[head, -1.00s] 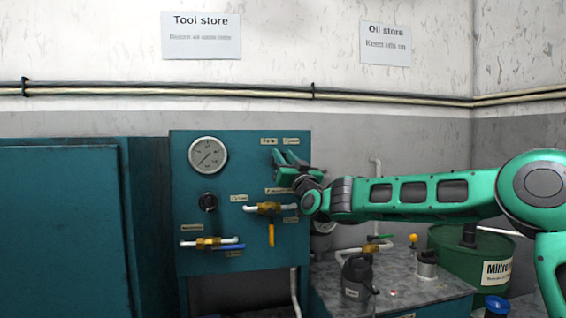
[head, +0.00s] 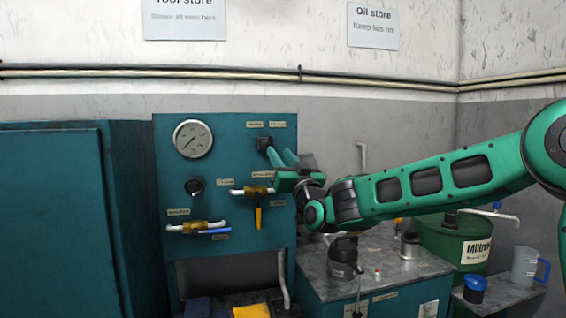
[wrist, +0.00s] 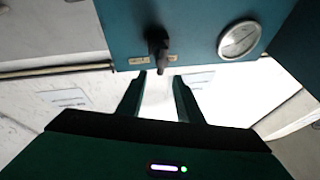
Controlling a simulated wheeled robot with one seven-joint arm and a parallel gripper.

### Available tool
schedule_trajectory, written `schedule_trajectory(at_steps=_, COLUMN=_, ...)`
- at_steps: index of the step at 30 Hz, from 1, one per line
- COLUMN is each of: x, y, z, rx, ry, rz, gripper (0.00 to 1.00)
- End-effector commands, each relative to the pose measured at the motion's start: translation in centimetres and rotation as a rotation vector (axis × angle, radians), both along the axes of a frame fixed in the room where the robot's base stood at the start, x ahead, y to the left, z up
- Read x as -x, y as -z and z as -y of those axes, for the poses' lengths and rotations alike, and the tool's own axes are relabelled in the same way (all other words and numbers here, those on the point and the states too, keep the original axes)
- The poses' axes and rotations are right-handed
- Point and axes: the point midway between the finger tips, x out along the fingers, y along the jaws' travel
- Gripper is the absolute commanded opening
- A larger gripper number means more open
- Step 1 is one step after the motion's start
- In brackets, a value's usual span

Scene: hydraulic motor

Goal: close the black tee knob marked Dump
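A black tee knob (head: 264,143) sits at the upper right of the teal panel (head: 228,150), under two small labels (head: 266,124) whose text is too blurred to read. In the wrist view the knob (wrist: 157,42) stands out from the panel beyond my fingertips, roughly in line with the gap between them. My gripper (head: 281,156) is just right of and below the knob in the head view. In the wrist view my gripper (wrist: 158,82) has its two fingers apart with nothing between them. I cannot tell if a fingertip touches the knob.
The panel also carries a pressure gauge (head: 193,138), a round black knob (head: 194,186), a yellow-handled valve (head: 257,205) and a blue-handled valve (head: 205,228). A bench (head: 385,262) with a dark jug stands to the right, beside a green drum (head: 455,240).

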Motion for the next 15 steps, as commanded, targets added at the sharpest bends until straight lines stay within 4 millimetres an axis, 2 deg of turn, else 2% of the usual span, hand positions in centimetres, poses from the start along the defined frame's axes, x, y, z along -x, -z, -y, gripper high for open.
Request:
schedule_trajectory(at_steps=5, x=0.87, y=0.47, z=0.48, rx=0.001, ry=0.001, rz=0.0, gripper=0.33)
schedule_trajectory(at_steps=13, x=0.94, y=0.52, z=0.52, rx=0.0, ry=0.001, rz=0.0, gripper=0.33)
schedule_trajectory(at_steps=15, x=0.94, y=0.61, z=0.54, rx=0.003, ry=0.001, rz=-0.003, gripper=0.16)
